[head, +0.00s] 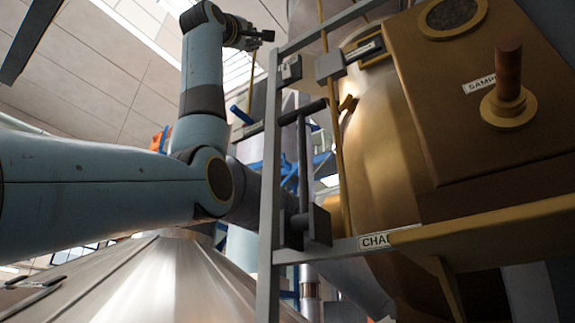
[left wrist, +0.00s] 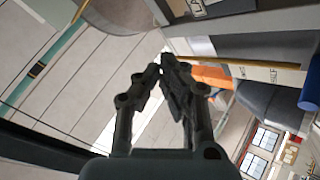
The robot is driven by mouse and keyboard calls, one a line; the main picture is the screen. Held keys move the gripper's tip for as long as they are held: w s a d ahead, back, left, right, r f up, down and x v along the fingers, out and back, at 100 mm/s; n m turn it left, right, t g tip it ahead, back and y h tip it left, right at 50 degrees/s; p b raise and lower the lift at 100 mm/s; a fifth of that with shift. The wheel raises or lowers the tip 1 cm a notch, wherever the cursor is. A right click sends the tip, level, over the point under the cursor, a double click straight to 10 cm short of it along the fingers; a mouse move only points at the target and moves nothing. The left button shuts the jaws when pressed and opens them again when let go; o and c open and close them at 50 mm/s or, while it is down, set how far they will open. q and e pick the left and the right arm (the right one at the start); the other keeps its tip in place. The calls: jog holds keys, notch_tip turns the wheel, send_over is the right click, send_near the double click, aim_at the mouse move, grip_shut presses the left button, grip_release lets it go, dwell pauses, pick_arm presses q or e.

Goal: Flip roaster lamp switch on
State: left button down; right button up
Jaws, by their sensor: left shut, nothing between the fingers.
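My left gripper (head: 262,36) is at the top of the head view, beside the upper part of a grey upright frame (head: 270,150). In the left wrist view its fingers (left wrist: 162,64) meet at the tips, with nothing between them. A small box with a white label (head: 290,70) sits on the frame, just below and right of the gripper, apart from it. A partly cut-off label starting with "LA" (left wrist: 197,7) shows at the top of the left wrist view, beyond the fingertips. I cannot make out the switch lever or its position. My right gripper is not in view.
A brass-coloured roaster drum (head: 385,150) and a brown front panel with a knob (head: 508,88) fill the right. A dark handle (head: 303,150) stands on the frame. A yellow rod (head: 333,120) runs upright beside it. A metal cone (head: 150,285) is below my left arm.

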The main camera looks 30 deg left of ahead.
aim_at(287, 73)
pick_arm(q)
jog(key=w+r+p, duration=0.1)
jog(key=w+p, duration=0.4)
jog(key=w, duration=0.4)
jog(key=shift+d, duration=0.3)
jog(key=shift+w, duration=0.1)
dwell(1.3)
jog(key=shift+r+p, duration=0.1)
jog(key=shift+p, duration=0.2)
jog(key=shift+w, duration=0.4)
